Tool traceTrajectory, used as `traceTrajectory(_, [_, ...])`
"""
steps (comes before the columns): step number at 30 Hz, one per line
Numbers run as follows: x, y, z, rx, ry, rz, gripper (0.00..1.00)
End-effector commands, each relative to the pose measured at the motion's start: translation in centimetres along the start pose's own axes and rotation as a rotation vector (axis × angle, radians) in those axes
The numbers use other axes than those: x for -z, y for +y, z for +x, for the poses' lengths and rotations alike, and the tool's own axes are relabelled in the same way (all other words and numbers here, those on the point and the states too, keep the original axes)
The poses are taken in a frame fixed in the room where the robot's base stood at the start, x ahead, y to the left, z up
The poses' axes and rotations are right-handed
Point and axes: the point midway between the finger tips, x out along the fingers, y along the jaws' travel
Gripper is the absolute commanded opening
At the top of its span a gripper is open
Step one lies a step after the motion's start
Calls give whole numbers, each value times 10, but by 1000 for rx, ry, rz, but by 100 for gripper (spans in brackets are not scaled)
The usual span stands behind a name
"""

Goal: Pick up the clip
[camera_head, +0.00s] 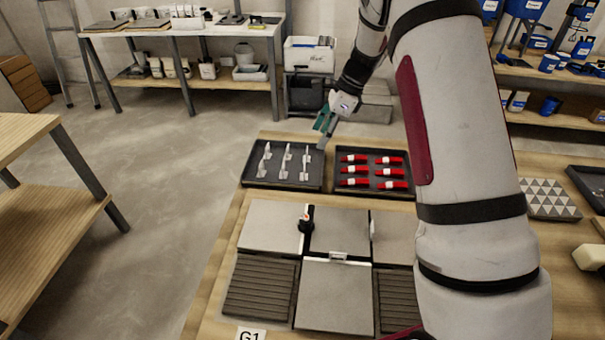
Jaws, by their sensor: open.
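Several pale grey clips (285,162) stand in rows in the dark left tray (256,181). My gripper (323,128) hangs above the back right corner of this tray, near the gap between the two trays. Its fingers look teal and grey, are open, and seem apart from the standing clips. The fingertips are small here, and I cannot tell their exact height. Another pale clip (338,257) sits at the joint between the tiles, well in front of my gripper.
A second dark tray (374,193) holds several red wedges. Grey tiles (334,297) lie in front, with ribbed dark patches (262,287) beside them. A black upright piece (306,220) stands at a tile joint. My arm hides part of the bench's right side.

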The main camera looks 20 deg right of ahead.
Motion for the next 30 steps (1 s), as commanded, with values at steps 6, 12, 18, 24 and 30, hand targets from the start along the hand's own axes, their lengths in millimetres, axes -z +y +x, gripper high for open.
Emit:
traceTrajectory(6, [0, 2, 43, -5, 1, -1, 55])
traceTrajectory(12, [0, 2, 65, -1, 1, -2, 55])
traceTrajectory(18, [0, 3, 74, -3, 1, -3, 55])
traceTrajectory(24, [2, 7, 100, -5, 1, -2, 55])
traceTrajectory(30, [2, 6, 120, -2, 0, -2, 55])
